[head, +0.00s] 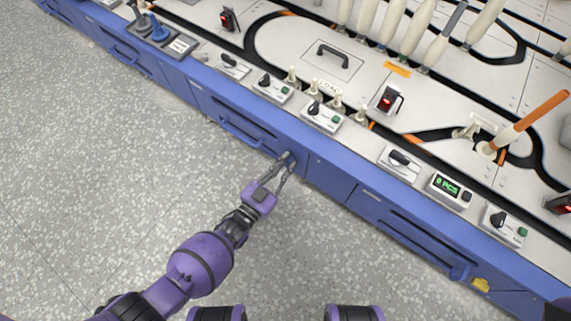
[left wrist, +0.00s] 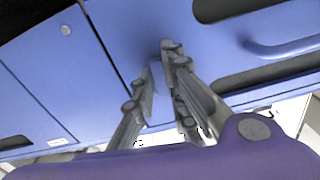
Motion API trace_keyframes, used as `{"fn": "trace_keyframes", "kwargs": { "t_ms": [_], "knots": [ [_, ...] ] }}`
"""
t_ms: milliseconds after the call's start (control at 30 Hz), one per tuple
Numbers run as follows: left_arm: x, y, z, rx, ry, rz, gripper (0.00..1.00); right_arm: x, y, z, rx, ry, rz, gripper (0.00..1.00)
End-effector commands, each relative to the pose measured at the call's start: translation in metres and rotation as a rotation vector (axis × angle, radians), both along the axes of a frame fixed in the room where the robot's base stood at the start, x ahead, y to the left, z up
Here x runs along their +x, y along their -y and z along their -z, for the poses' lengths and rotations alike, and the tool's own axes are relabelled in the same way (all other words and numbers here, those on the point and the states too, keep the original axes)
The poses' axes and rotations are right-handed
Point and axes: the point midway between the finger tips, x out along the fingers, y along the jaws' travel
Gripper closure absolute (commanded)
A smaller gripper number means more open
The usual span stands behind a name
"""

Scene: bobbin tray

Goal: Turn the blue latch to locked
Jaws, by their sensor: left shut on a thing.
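The blue latch is a small blue piece on the front of the blue cabinet (head: 325,175). My left gripper (head: 286,160) reaches up to it from below left in the head view, and its fingers cover most of it. In the left wrist view the fingers of my left gripper (left wrist: 168,68) close on the blue latch (left wrist: 157,76), of which a narrow part shows between them. The fingertips are against the cabinet front. I cannot tell the latch's angle or any lock marking. My right gripper is not in view.
A drawer handle (head: 240,132) runs along the cabinet front left of the gripper, and another long handle (head: 420,245) is at the right. Small switch boxes line the worktop edge above, including one box (head: 322,116). The speckled floor (head: 110,180) in front is clear.

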Motion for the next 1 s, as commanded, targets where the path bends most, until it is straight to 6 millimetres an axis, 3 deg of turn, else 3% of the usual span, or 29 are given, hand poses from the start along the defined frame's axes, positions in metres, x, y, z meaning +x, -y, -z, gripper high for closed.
{"fn": "trace_keyframes", "kwargs": {
  "t_ms": [1000],
  "knots": [
    [-0.0011,0.0004,0.0019,0.759,0.548,0.002,1.0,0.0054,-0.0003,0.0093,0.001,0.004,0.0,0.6]
  ]
}}
